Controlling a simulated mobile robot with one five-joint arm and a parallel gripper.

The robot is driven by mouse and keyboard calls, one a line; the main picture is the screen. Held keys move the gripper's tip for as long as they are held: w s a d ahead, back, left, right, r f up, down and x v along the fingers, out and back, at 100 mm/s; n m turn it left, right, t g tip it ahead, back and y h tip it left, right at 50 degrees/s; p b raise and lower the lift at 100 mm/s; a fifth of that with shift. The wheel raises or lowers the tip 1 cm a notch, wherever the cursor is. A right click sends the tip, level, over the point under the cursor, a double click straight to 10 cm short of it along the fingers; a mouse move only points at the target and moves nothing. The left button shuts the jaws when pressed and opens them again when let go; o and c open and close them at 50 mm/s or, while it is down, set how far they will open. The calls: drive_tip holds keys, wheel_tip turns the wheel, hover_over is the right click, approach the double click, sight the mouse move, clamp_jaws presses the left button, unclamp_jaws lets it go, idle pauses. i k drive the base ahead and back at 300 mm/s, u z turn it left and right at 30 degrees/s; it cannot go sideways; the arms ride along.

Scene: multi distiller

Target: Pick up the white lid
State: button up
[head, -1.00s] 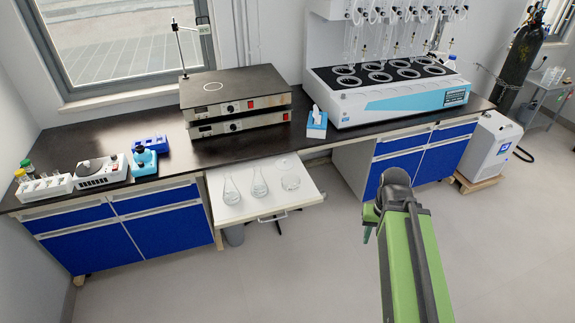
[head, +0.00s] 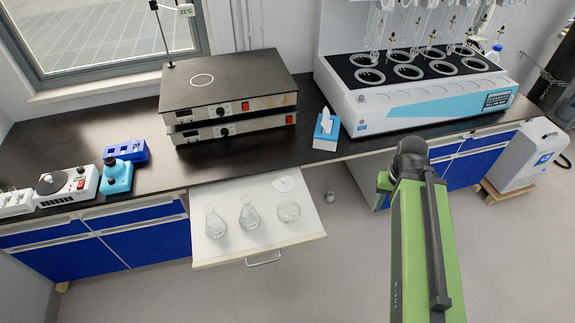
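A thin, pale round disc (head: 284,183) lies flat at the back of the pulled-out white drawer (head: 212,255). It looks like a lid, but I cannot tell for sure that it is the white lid. A low clear glass dish (head: 289,212) stands just in front of it. My green arm reaches up from the bottom, to the right of the drawer and apart from it. The fingers of my gripper do not show in the head view.
Two glass flasks (head: 215,224) (head: 249,214) stand in the drawer. Stacked hotplates (head: 228,100), a blue tissue box (head: 326,132) and a large distiller (head: 410,95) stand on the dark bench (head: 60,148). The floor before the drawer is clear.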

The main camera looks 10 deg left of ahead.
sight(283, 183)
drive_tip(key=u, duration=1.95)
drive_tip(key=i, duration=1)
drive_tip(key=u, duration=0.2)
